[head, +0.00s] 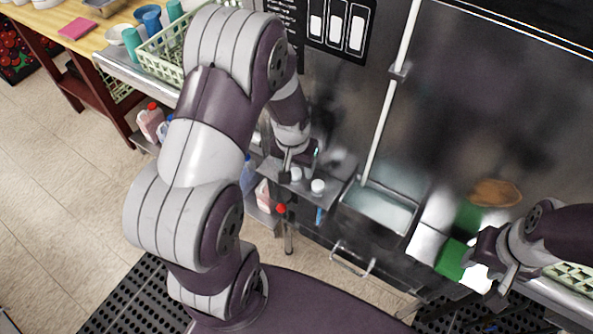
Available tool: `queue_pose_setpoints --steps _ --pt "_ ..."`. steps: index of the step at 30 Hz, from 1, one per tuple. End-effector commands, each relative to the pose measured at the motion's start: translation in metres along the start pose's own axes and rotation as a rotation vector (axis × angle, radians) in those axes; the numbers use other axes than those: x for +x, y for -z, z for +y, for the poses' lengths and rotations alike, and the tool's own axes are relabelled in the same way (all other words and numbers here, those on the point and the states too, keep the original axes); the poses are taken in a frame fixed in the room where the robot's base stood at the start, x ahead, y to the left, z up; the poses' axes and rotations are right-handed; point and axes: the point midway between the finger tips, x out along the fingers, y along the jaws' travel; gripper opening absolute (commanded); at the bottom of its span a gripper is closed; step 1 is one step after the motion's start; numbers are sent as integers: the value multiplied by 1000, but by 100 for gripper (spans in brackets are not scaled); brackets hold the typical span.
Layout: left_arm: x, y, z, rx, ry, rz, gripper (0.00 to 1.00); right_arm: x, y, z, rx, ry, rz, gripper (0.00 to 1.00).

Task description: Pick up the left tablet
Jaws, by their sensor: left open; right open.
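Two small white tablets sit on a small grey metal shelf (328,199) against the steel wall. The left tablet (296,174) is partly beside a finger of my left gripper. The right tablet (318,186) stands a little to its right and nearer the shelf's front. My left gripper (299,167) is open and points down at the left tablet, with one finger on each side of it in the picture; I cannot tell whether it touches. My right gripper (484,272) is open at the far right, over green and white items, away from the tablets.
A metal basin (380,212) with a vertical pale pipe (388,110) behind it lies right of the shelf. A green rack (172,62) with cups stands at upper left. Bottles (151,122) stand on a lower shelf. The tiled floor at left is clear.

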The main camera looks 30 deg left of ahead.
Motion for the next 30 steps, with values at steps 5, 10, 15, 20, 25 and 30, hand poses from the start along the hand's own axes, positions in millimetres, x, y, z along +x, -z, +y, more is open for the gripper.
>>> queue_pose_setpoints --steps 5,10,15,20,25,30 --pt "24 0 0 -1 0 0 63 -5 1 0 0 0 0 43" --pt "26 1 0 0 0 1 63 -4 1 0 0 0 0 43" --pt "26 0 0 0 0 1 24 -4 1 0 0 0 0 43" --pt "26 0 0 0 1 1 3 -4 1 0 0 0 0 43" --pt "25 0 0 0 1 1 3 -4 1 0 0 0 0 43" --pt "22 2 0 1 0 1 3 -8 1 0 0 0 0 43"
